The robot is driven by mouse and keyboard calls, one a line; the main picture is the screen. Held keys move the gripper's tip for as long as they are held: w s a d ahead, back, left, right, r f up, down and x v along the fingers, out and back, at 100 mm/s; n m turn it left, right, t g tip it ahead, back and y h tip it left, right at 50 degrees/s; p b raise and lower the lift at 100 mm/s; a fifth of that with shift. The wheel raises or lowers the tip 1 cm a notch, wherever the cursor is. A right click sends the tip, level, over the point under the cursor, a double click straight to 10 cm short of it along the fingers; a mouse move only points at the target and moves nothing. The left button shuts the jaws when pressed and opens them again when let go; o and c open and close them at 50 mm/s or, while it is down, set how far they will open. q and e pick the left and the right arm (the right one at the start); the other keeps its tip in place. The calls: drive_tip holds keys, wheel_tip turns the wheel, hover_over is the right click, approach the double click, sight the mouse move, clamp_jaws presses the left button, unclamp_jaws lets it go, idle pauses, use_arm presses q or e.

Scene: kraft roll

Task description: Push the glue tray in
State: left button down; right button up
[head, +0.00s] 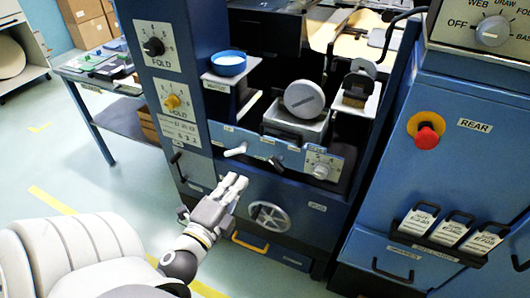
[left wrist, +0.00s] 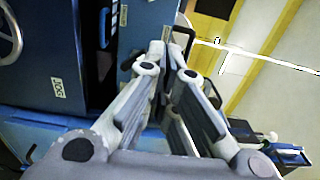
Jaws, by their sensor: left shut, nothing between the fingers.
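What looks like the glue tray is a blue-fronted unit (head: 225,137) in the middle of the machine in the head view, with a white handle (head: 235,151), a dark lever and a dial on its front. A grey box (head: 296,128) with a pale round roller sits behind that front. It appears to stand forward of the dark opening. My left gripper (head: 237,181) is shut and empty, below the white handle and in front of the lower cabinet. Its fingers also show in the left wrist view (left wrist: 167,52). I cannot tell whether they touch the machine. My right gripper is out of view.
A handwheel (head: 269,216) is right of my left gripper on the lower cabinet. A blue bowl (head: 228,65) stands on a ledge above. A red stop button (head: 427,137) is on the right cabinet. A side table (head: 104,78) stands at left; the floor before it is clear.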

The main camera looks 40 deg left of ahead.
sight(263, 143)
use_arm(q)
drive_tip(key=p+x, duration=0.3)
drive_tip(key=x, duration=0.9)
drive_tip(key=shift+w+a, duration=0.1)
drive_tip(key=shift+w, duration=0.25)
drive_tip(key=shift+w+a, duration=0.1)
drive_tip(key=shift+w, duration=0.45)
